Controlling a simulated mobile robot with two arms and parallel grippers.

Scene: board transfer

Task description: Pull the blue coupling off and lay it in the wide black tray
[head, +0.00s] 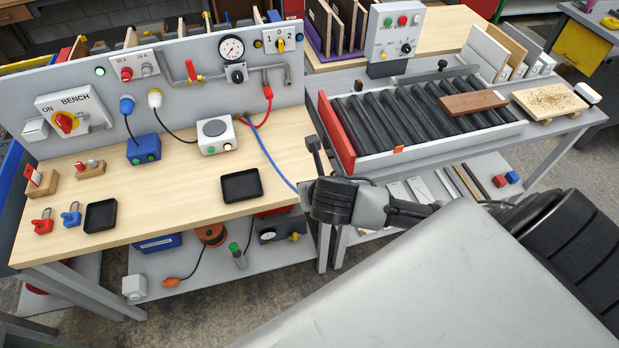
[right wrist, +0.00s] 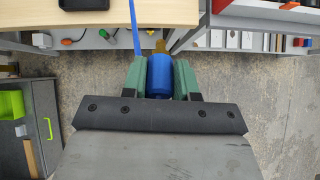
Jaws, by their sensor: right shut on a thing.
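The blue coupling (right wrist: 160,77) is between the green fingers of my right gripper (right wrist: 160,70) in the right wrist view, with a brass tip showing beyond it. The gripper is shut on it, in front of the bench's right front edge. In the head view my right wrist hides the coupling. A blue hose (head: 270,155) runs from the bench panel down toward this gripper. The wide black tray (head: 241,198) lies empty on the bench top, left of my right gripper. A narrower black tray (head: 101,229) lies further left. My left gripper is not in view.
A red padlock (head: 42,226) and blue padlock (head: 71,219) lie left of the narrower tray. A grey box with a round plate (head: 217,140) stands behind the wide tray. A roller conveyor (head: 420,110) is to the right. The bench between the trays is clear.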

